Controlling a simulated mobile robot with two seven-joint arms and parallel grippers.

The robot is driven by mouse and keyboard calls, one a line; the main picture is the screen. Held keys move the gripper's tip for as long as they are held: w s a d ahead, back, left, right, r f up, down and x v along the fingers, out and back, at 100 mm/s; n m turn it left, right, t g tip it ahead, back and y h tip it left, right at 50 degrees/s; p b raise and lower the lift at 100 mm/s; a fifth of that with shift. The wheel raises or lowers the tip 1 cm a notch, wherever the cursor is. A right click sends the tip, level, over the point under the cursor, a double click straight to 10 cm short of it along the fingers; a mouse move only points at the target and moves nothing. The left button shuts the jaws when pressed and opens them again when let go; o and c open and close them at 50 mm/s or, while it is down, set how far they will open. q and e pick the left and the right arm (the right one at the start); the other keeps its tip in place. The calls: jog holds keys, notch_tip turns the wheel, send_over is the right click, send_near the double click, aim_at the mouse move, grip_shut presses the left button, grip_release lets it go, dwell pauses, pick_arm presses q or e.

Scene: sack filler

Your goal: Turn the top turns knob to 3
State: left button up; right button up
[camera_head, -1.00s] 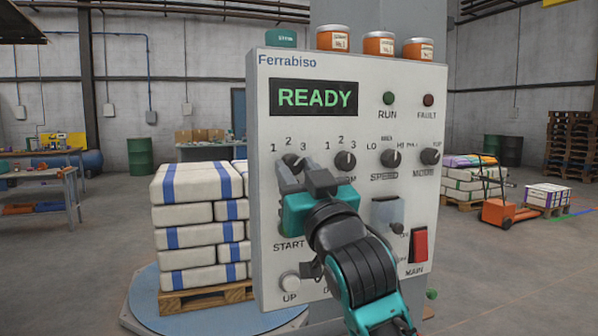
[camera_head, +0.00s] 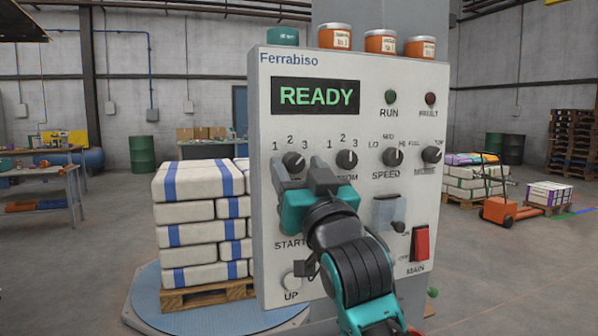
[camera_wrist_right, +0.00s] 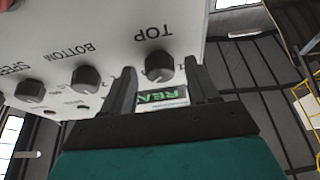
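The top turns knob (camera_head: 293,161) is a dark round knob at the upper left of the Ferrabiso panel (camera_head: 380,75), under the numbers 1, 2, 3. Its pale mark appears to point up and right, toward the 3. In the right wrist view the knob (camera_wrist_right: 159,67), labelled TOP, shows between my fingertips. My right gripper (camera_head: 301,172) is open, its fingers apart on either side of the knob with visible gaps. The gripper hides the knob's label in the head view. My left gripper is not in view.
The bottom knob (camera_head: 346,160) is close to the right finger. The speed knob (camera_head: 393,157) and another knob (camera_head: 432,155) are farther right. The display (camera_head: 316,96) reads READY. A red main switch (camera_head: 421,243) and UP button (camera_head: 291,281) are lower down. Stacked sacks (camera_head: 200,210) stand left.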

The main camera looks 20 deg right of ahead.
jog(key=p+v, duration=0.5)
jog(key=v, duration=0.8)
dwell(0.7)
